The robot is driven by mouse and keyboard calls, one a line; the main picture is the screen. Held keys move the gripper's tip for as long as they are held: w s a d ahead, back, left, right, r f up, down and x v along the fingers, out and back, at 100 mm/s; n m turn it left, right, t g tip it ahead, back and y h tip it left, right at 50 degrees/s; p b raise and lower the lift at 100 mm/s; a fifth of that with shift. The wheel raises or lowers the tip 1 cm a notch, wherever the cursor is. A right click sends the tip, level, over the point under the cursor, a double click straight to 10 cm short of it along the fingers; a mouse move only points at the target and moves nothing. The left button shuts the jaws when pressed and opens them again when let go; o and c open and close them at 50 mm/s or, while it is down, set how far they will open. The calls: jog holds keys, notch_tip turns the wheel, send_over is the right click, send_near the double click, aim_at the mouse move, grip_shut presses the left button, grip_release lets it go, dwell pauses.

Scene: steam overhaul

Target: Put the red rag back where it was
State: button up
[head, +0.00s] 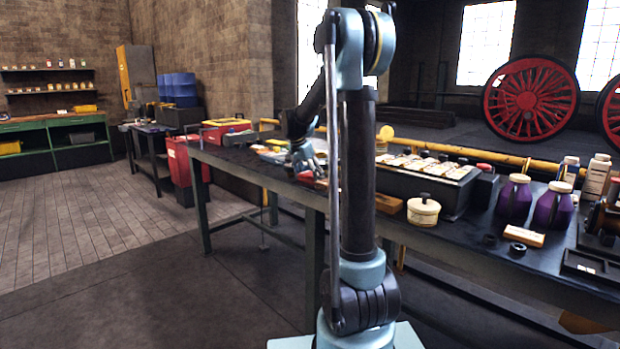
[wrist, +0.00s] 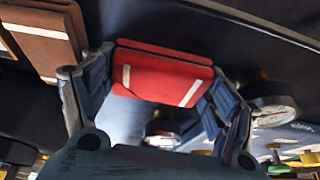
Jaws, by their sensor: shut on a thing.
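My gripper (head: 305,158) is over the dark workbench in the head view, about halfway along it. In the wrist view my gripper (wrist: 155,100) is shut on the red rag (wrist: 165,72), a folded red cloth with white stripes. The rag sits between the two fingers. A bit of red shows just below the gripper in the head view, too small to tell apart. The wrist view does not make clear whether the rag touches the bench.
A folded brown cloth (wrist: 40,38) with a white stripe lies at the wrist view's upper left. A round gauge (wrist: 272,112) is close on the right. In the head view, a cream lidded pot (head: 423,211) and purple bottles (head: 513,198) stand to the right.

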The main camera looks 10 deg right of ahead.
jog(key=o, duration=0.9)
jog(key=shift+f, duration=0.1)
jog(key=v, duration=1.2)
jog(key=s+d+f+n+y, duration=0.1)
jog(key=s+f+n, duration=0.1)
jog(key=s, duration=0.5)
jog(key=s+d+f+n, duration=0.1)
jog(key=s+d+f, duration=0.15)
jog(key=s, duration=0.55)
jog(key=s+d+f+n+y, duration=0.1)
jog(key=s+f+n, duration=0.1)
jog(key=s, duration=0.5)
jog(key=s+f+n+y, duration=0.1)
jog(key=s+f+n, duration=0.5)
jog(key=s+f, duration=1.1)
jog(key=shift+s+y, duration=0.3)
jog(key=shift+s, duration=0.75)
